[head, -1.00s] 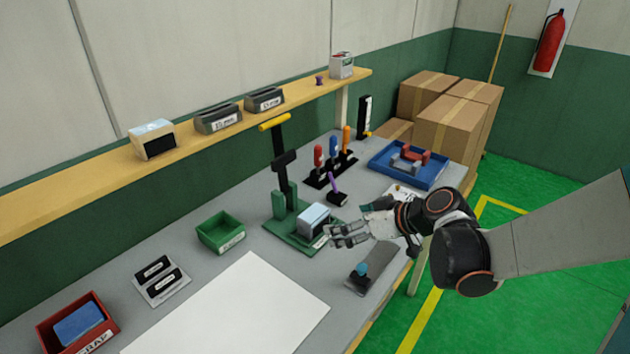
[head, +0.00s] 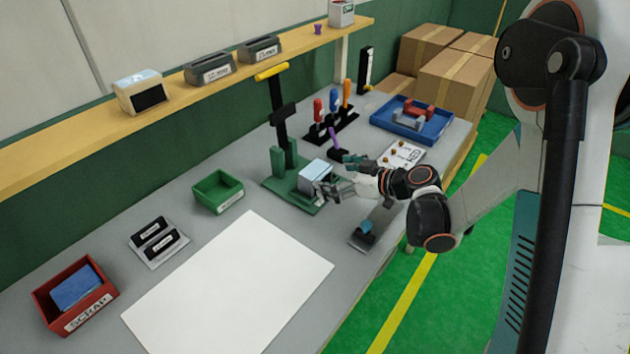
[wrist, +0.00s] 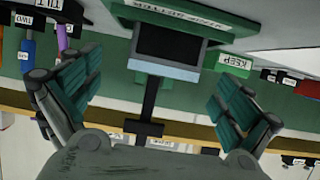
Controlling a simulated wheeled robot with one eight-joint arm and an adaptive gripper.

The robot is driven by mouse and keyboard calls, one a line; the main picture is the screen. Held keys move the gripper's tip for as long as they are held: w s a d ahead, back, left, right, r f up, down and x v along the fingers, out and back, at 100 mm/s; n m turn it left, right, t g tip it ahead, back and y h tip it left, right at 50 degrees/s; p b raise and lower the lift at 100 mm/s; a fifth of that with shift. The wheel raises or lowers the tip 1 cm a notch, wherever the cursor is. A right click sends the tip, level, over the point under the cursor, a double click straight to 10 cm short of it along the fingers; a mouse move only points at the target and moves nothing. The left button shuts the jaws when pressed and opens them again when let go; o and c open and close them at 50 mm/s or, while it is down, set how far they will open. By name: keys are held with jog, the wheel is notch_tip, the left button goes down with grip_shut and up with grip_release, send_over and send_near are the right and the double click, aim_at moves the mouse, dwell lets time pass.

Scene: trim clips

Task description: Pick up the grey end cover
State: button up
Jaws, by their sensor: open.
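A grey piece (head: 409,121), which looks like the grey end cover, lies in the blue tray (head: 377,139) at the back right of the bench. A red piece (head: 418,108) lies beside it. My gripper (head: 339,177) is open and empty above the bench, beside the green press stand (head: 280,190) and well to the left of the tray. In the wrist view my gripper (wrist: 155,100) shows its two teal fingers wide apart. Between them in the picture is a dark block with a pale blue edge (wrist: 165,67) on the stand. No grey cover is clear in that view.
A white card (head: 402,155) with small brown parts lies in front of the blue tray. A grey plate with a blue knob (head: 365,231) sits at the front edge. A white sheet (head: 230,280) lies at left.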

aim_at(315, 173)
jog(key=shift+s+b+x, duration=0.2)
jog(key=shift+b+x, duration=0.9)
jog(key=shift+x, duration=2.25)
jog(key=shift+a+r, duration=0.15)
jog(key=c, duration=1.3)
jog(key=shift+r, duration=0.1)
